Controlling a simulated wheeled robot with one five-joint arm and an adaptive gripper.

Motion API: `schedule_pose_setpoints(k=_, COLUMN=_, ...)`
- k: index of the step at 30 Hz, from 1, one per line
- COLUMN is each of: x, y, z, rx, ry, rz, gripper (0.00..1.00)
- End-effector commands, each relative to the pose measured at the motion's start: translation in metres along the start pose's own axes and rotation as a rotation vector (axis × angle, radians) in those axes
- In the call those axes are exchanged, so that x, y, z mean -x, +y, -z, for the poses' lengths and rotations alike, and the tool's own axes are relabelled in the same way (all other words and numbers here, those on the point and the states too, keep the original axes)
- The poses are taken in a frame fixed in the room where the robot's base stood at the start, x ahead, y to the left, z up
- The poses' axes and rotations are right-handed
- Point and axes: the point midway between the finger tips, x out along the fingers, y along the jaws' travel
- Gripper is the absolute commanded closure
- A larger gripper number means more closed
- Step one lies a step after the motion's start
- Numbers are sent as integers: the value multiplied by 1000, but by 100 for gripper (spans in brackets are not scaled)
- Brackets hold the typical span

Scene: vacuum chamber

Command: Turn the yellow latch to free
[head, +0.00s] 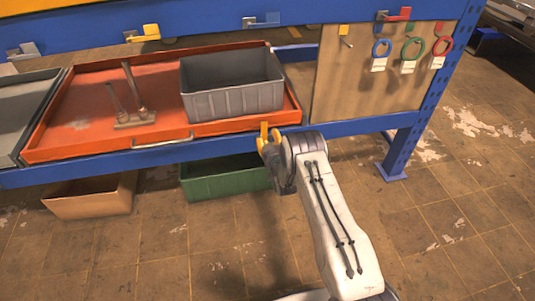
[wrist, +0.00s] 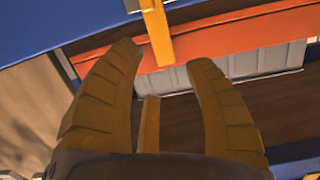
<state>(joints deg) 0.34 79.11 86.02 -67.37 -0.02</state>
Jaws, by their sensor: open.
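In the wrist view a flat yellow bar, seemingly the yellow latch (wrist: 157,32), comes down from a pale mount at the top edge. Its end crosses the orange tray rim. My gripper (wrist: 163,62) is open and empty, its fingers on either side of the bar's end in the picture; I see no contact and cannot tell the depth gap. In the head view my gripper (head: 269,136) is at the front blue beam, near the orange tray's right corner. Yellow there blends with my fingers, so the latch is not clear.
An orange tray (head: 60,143) carries a grey bin (head: 235,102) and a metal part (head: 135,120). The upper beam bears a yellow fitting (head: 143,34), a red one (head: 398,14) and grey ones. A board (head: 345,90) with hung rings stands right.

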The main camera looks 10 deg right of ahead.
Motion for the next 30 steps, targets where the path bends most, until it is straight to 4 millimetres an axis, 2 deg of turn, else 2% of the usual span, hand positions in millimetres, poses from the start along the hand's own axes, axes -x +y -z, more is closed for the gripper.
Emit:
schedule_pose_setpoints(k=1, x=1, y=0, z=-28, rx=0, ry=19, rz=0, gripper=52)
schedule_pose_setpoints(k=3, x=4, y=0, z=-47, rx=0, ry=53, rz=0, gripper=52)
schedule_pose_setpoints(k=9, x=14, y=0, z=-81, rx=-1, ry=116, rz=0, gripper=52)
schedule_pose_setpoints(k=16, x=8, y=0, z=-91, rx=-1, ry=140, rz=0, gripper=52)
schedule_pose_setpoints(k=30, x=-41, y=0, z=-84, rx=0, ry=138, rz=0, gripper=52)
